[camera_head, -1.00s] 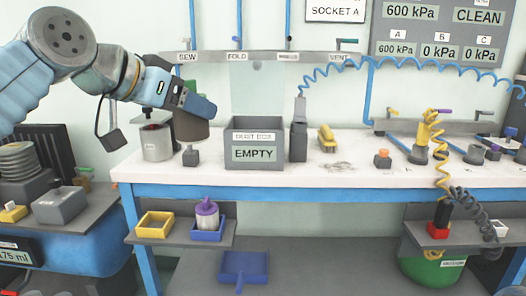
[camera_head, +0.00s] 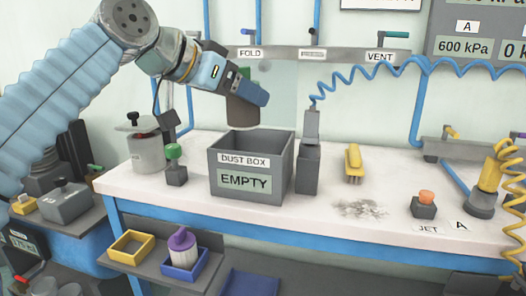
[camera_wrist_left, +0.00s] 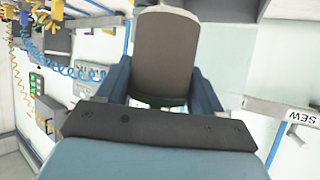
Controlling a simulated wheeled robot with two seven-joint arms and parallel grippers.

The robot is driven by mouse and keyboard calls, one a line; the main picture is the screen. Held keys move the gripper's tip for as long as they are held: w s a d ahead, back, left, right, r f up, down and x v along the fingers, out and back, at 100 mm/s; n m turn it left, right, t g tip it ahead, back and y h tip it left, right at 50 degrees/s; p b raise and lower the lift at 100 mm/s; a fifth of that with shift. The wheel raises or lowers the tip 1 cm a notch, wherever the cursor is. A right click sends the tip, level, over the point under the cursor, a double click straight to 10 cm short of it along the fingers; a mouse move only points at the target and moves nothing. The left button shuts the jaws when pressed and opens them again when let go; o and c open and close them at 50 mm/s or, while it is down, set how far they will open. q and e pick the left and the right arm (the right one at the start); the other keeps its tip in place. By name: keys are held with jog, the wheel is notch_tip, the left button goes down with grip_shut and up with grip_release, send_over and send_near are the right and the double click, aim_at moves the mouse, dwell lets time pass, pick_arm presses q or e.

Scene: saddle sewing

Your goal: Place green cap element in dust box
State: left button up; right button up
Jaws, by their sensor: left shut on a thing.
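My left gripper (camera_head: 252,88) is shut on a dark brown-grey cup-shaped piece (camera_head: 243,112). It holds the piece above the open top of the grey dust box (camera_head: 286,168), labelled "DUST BOX" and "EMPTY". In the left wrist view the held piece (camera_wrist_left: 167,50) sits between the two blue-grey fingers. The inside floor of the box is hidden. My right gripper is not in view.
A grey pot (camera_head: 145,152) stands at the bench's left end. A dark upright holder (camera_head: 308,170) is close right of the box, then a yellow tool (camera_head: 353,163) and grey dust (camera_head: 360,208). A blue coiled hose (camera_head: 375,68) hangs behind.

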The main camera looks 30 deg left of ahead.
pick_arm(q)
jog(key=w+a+f, duration=0.3)
jog(key=w+f, duration=0.7)
jog(key=f, duration=0.1)
jog(key=shift+a+f+b, duration=0.2)
jog(key=shift+f+b, duration=0.1)
jog(key=shift+b, duration=0.05)
jog(key=shift+w, duration=0.1)
jog(key=shift+f+b, duration=0.65)
jog(key=shift+b, duration=0.05)
jog(key=o, duration=1.1)
jog(key=shift+c, duration=0.2)
jog(key=shift+r, duration=0.1)
